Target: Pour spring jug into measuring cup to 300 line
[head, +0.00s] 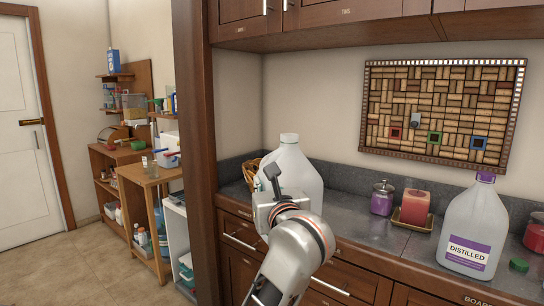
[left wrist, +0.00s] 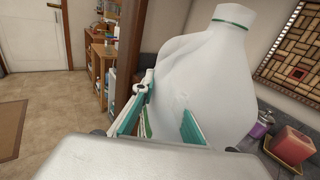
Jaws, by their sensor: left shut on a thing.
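A large white jug (head: 292,165) stands at the left end of the dark counter; no label shows on its visible side, so I cannot read whether it is the spring one. My left gripper (head: 272,188) is at its near side, with the fingers mostly hidden in the head view. In the left wrist view the jug (left wrist: 205,70) fills the middle, with a green ring at its neck. The green-padded fingers of the left gripper (left wrist: 163,120) are shut on the jug at its handle side. I cannot make out a measuring cup. My right gripper is out of view.
A jug marked DISTILLED (head: 474,228) with a purple cap stands at the right of the counter. A purple jar (head: 382,198) and a red candle (head: 415,208) on a tray stand between. A green cap (head: 518,265) lies at the front right. Cabinets (head: 340,12) hang above.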

